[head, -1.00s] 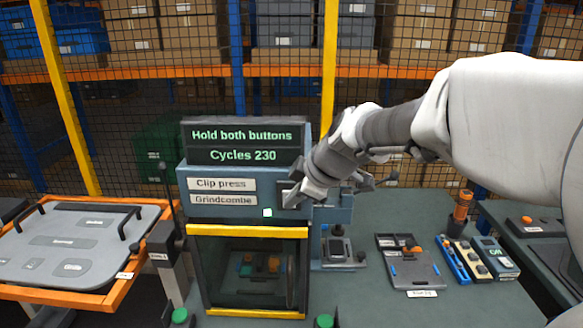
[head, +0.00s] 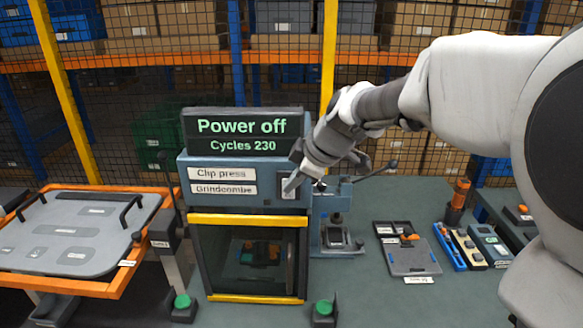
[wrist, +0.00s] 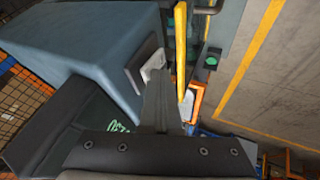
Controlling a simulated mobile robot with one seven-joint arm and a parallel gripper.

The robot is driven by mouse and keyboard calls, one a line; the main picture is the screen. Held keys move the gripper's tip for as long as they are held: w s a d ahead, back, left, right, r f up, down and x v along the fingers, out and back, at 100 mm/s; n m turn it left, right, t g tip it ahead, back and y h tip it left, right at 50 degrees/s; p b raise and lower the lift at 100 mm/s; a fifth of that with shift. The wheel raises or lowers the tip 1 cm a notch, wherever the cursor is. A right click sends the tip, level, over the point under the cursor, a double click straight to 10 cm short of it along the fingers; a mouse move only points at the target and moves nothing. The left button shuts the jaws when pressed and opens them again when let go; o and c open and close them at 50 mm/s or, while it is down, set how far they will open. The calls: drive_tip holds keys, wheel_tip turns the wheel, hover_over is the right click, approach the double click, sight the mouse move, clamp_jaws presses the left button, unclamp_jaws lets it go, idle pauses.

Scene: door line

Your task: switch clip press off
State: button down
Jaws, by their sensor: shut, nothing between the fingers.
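The clip press (head: 245,180) is a blue-grey cabinet labelled "Clip press" and "Grindcombe". Its display (head: 243,131) on top reads "Power off" and "Cycles 230". The rocker switch (head: 288,186) sits at the right end of the press's front, in a dark frame. The switch also shows in the wrist view (wrist: 152,64). My gripper (head: 291,188) is shut and empty, with its tips at the switch, partly covering it. In the wrist view my gripper's fingers (wrist: 158,95) reach up to the switch; I cannot tell whether they touch it.
Below the panel is a guard window (head: 245,258) with yellow bars. Two green buttons (head: 182,302) (head: 324,308) stand in front of the press. A lever tool (head: 340,225), a grey tray (head: 408,250) and small devices (head: 475,245) stand to the right. An orange-framed cart (head: 75,290) is at left.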

drive_tip(key=shift+r, duration=0.15)
drive_tip(key=shift+r, duration=0.65)
drive_tip(key=shift+s, duration=0.15)
